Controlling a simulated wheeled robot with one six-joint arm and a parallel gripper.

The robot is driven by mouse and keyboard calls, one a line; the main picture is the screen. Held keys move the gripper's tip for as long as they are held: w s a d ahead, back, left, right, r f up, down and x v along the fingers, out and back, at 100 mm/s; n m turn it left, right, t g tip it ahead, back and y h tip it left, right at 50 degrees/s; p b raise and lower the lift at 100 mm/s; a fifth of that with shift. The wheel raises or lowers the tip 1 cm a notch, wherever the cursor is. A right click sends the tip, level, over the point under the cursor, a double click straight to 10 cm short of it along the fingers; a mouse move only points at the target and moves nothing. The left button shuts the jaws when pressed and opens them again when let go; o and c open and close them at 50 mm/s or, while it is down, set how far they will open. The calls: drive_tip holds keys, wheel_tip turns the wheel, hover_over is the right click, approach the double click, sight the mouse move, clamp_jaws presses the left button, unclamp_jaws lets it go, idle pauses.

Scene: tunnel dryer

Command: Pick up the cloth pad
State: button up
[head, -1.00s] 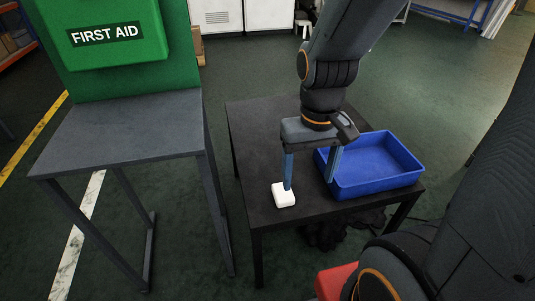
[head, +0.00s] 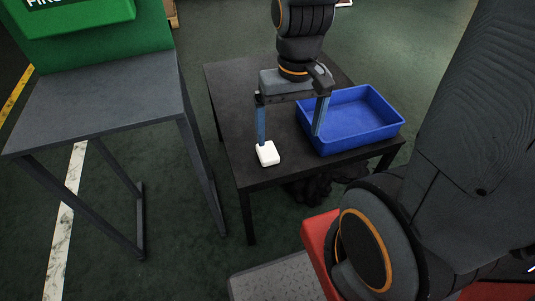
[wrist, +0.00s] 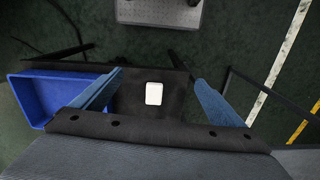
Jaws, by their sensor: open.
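The cloth pad (head: 268,154) is a small white rounded block lying near the front edge of the black table (head: 222,82). My gripper (head: 290,139) is open and points down over the table. In the head view its left blue finger ends close behind the pad, and its right finger is by the blue bin. In the wrist view the pad (wrist: 154,93) shows in the gap between the two spread fingers of my gripper (wrist: 160,78), apart from both. How far the fingertips are above the table is hard to tell.
A blue bin (head: 377,137) stands on the table right of the pad, close to my right finger. A grey stand (head: 100,98) with a green first aid box (head: 75,15) is on the left. Dark floor lies between stand and table.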

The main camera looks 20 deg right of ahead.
drive_tip(key=w+f+m+y+p, duration=0.1)
drive_tip(key=w+f+m, duration=0.2)
drive_tip(key=w+m, duration=0.15)
drive_tip(key=m+y+p, duration=0.3)
drive_tip(key=m+p, duration=0.1)
drive_tip(key=m, duration=0.9)
approach(269, 150)
wheel_tip(269, 150, down, 2)
drive_tip(key=shift+a+p+x, duration=0.2)
drive_tip(key=shift+p+x, duration=0.15)
drive_tip(key=shift+x, duration=1.55)
drive_tip(key=shift+a+p+x, duration=0.15)
drive_tip(key=shift+p+x, duration=0.15)
drive_tip(key=shift+x, duration=1.6)
drive_tip(key=shift+r, duration=0.15)
drive_tip(key=c, duration=1.2)
drive_tip(key=shift+c, duration=0.2)
wheel_tip(269, 150, up, 10)
drive_tip(key=b, duration=0.1)
